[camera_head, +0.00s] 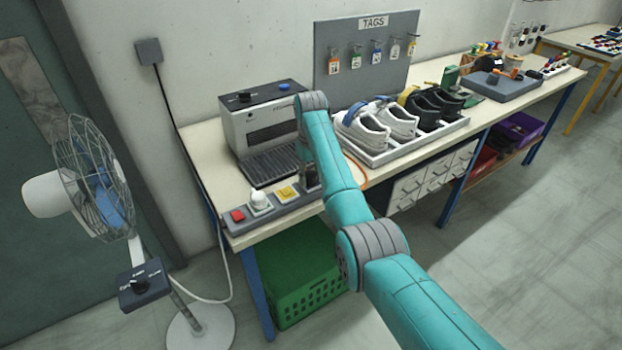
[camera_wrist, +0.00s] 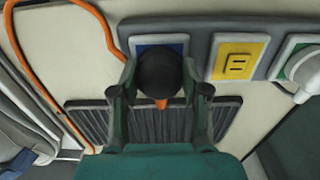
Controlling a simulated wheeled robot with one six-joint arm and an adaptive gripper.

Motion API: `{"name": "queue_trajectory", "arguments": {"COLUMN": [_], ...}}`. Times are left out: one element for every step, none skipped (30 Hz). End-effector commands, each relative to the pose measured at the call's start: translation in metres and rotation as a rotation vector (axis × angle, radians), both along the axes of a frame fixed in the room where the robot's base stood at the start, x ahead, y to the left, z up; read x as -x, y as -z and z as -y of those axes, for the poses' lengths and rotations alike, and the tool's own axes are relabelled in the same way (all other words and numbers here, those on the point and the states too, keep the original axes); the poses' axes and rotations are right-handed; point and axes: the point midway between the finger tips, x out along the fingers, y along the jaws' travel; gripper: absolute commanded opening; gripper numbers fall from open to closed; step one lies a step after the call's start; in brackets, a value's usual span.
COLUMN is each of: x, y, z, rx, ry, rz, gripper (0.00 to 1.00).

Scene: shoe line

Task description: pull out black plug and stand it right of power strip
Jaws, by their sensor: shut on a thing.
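The black plug (camera_wrist: 160,72) sits between the fingers of my gripper (camera_wrist: 158,92), which is shut on it in the wrist view. An orange cord end shows at its lower side. The plug overlaps the blue socket (camera_wrist: 176,46) of the grey power strip (camera_wrist: 200,24); I cannot tell whether its pins are in or just clear. In the head view the power strip (camera_head: 272,209) lies along the bench's front edge, and my arm hides most of the gripper and the plug there.
A white plug (camera_head: 258,199) stands in the green socket; the yellow socket (camera_head: 288,193) is empty. A red switch (camera_head: 238,215) is at the left end. A grey machine (camera_head: 262,125) stands behind the strip, a shoe tray (camera_head: 378,160) to the right. An orange cord (camera_wrist: 34,75) loops nearby.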

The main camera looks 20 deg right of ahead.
Motion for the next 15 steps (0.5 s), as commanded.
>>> {"name": "queue_trajectory", "arguments": {"x": [0.0, 0.0, 0.0, 0.0, 0.0, 0.0, 0.0, 0.0, 0.0, -0.001, -0.001, -0.001, -0.001, -0.001, 0.0], "y": [-0.001, -0.002, -0.004, -0.005, -0.006, -0.008, -0.009, -0.01, -0.011, -0.012, -0.013, -0.015, -0.016, -0.017, -0.018], "z": [0.0, 0.0, 0.0, 0.0, 0.0, 0.0, 0.0, 0.0, 0.0, 0.0, 0.0, 0.0, 0.0, 0.0, 0.0], "rx": [0.0, 0.0, 0.0, 0.0, 0.0, 0.0, 0.001, 0.001, 0.001, 0.001, 0.001, 0.0, 0.0, 0.0, 0.001], "ry": [0.0, 0.0, 0.0, 0.0, 0.0, 0.0, 0.0, 0.0, 0.0, 0.0, 0.0, 0.0, 0.0, 0.0, 0.0], "rz": [0.0, 0.0, 0.0, 0.0, 0.0, 0.001, 0.001, 0.001, 0.001, 0.001, 0.001, 0.002, 0.002, 0.002, 0.001], "gripper": [0.0, 0.0, 0.0, 0.0, 0.0, 0.0, 0.0, 0.0, 0.0, 0.0, 0.0, 0.0, 0.0, 0.0, 0.0]}}
